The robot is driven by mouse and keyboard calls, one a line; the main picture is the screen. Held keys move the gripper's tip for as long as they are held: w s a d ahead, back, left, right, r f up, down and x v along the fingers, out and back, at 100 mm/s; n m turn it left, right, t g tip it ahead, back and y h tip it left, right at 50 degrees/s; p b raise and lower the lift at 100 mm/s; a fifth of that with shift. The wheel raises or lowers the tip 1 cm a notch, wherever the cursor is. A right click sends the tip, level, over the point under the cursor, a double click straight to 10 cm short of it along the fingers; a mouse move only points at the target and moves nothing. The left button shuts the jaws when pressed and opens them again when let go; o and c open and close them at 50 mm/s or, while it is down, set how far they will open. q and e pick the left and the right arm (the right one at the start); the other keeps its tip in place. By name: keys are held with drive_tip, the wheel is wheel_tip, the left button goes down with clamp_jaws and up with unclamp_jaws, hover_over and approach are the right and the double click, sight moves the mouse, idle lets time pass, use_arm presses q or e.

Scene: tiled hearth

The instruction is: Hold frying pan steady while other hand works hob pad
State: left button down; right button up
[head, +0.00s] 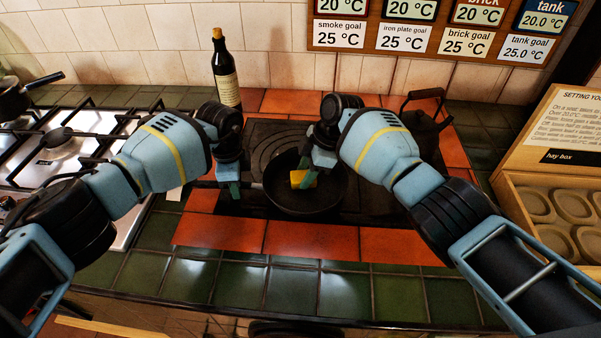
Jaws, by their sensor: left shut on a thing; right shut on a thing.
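A black frying pan (325,200) sits on the dark hob plate (375,205) in the middle of the head view. My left gripper (231,188) is at the pan's left side, shut on what looks like its handle, which is mostly hidden by the fingers and dark against the plate. My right wrist hides part of the pan's far rim.
A dark bottle (226,80) stands behind my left wrist. A black kettle (427,125) stands back right. A gas stove (75,150) with a saucepan (14,100) is left. A hay box (560,205) is right. The front green tiles (290,290) are clear.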

use_arm(q)
drive_tip(key=shift+r, duration=0.1)
use_arm(e)
drive_tip(key=shift+d, duration=0.9)
drive_tip(key=shift+a+r, duration=0.1)
drive_tip(key=shift+a, duration=1.65)
drive_tip(key=shift+r, duration=4.05)
drive_tip(key=m, duration=0.2)
drive_tip(key=f+m+t, duration=0.1)
drive_tip(key=shift+w+m, duration=0.1)
drive_tip(key=shift+m, duration=0.3)
drive_tip(key=m+t, duration=0.1)
drive_tip(key=m, duration=0.1)
drive_tip(key=m+t+h, duration=0.1)
drive_tip(key=m, duration=0.1)
drive_tip(key=shift+w, duration=0.2)
drive_tip(key=m, duration=0.1)
drive_tip(key=m+h, duration=0.1)
drive_tip(key=m, duration=0.1)
drive_tip(key=m+t, duration=0.1)
drive_tip(key=m, duration=0.1)
drive_tip(key=shift+w, duration=0.3)
drive_tip(key=m, duration=0.1)
drive_tip(key=m+h, duration=0.1)
drive_tip(key=m, duration=0.1)
drive_tip(key=r+m+h, duration=0.1)
drive_tip(key=m, duration=0.1)
drive_tip(key=shift+w+d+t, duration=0.15)
drive_tip(key=shift+w+t, duration=0.1)
drive_tip(key=shift+t, duration=0.15)
